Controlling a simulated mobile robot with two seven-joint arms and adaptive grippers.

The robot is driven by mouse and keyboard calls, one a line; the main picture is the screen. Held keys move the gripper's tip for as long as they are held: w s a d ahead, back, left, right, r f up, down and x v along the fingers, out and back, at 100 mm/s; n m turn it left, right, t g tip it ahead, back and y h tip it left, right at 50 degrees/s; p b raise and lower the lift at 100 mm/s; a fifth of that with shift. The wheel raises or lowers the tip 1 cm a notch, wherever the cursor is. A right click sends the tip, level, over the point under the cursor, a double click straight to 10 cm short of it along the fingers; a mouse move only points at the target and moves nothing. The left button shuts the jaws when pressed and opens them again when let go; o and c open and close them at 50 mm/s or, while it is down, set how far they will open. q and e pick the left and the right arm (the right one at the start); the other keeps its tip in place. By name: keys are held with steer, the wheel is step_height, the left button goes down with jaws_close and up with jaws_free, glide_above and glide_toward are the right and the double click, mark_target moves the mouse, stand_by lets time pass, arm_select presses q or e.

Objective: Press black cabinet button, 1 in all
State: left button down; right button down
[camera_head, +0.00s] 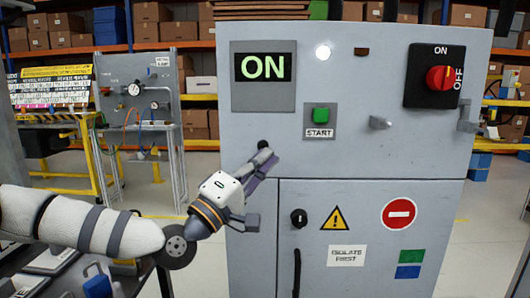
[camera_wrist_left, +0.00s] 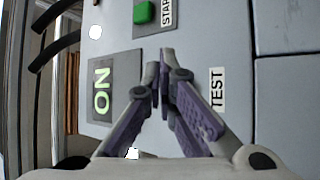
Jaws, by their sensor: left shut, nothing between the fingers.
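The grey cabinet (camera_head: 350,155) faces me. A small black round shape (camera_head: 263,145) shows right at the fingertips of my left gripper (camera_head: 272,158) in the head view; it looks like the black button, but I cannot be sure it is not part of a finger. The left gripper is shut and empty, pointing at the cabinet front. In the left wrist view, its fingertips (camera_wrist_left: 160,58) are together, beside a TEST label (camera_wrist_left: 217,90). No button shows clearly there; the fingers cover the area by the label. I cannot tell whether they touch the cabinet. My right gripper is not seen.
A green START button (camera_head: 320,115), an ON display (camera_head: 263,67), a lit white lamp (camera_head: 323,52) and a red rotary switch (camera_head: 440,78) are on the upper front. A workbench is at lower left.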

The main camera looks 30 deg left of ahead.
mark_target(263, 146)
arm_select(q)
steer(key=shift+w+a, duration=0.35)
steer(key=shift+w, duration=0.2)
steer(key=shift+w+a, duration=0.35)
steer(key=shift+w, duration=0.2)
arm_select(e)
steer(key=shift+s+f, duration=0.35)
steer(key=shift+f, duration=0.1)
arm_select(q)
steer(key=shift+w, duration=0.1)
steer(key=shift+w+a+b, duration=0.2)
steer(key=shift+w+b, duration=0.05)
steer(key=shift+b, duration=0.1)
arm_select(e)
steer(key=shift+s, duration=0.1)
arm_select(q)
steer(key=shift+w+a, duration=0.25)
steer(key=shift+w, duration=0.1)
arm_select(e)
steer(key=shift+s+f+g, duration=0.1)
steer(key=shift+f+g, duration=0.1)
steer(key=shift+g, duration=0.1)
stand_by(0.6)
arm_select(q)
steer(key=shift+s+d+p, duration=0.3)
steer(key=shift+s+d, duration=0.15)
steer(key=shift+s, duration=0.25)
arm_select(e)
steer(key=shift+w+r, duration=0.35)
steer(key=shift+r, duration=0.05)
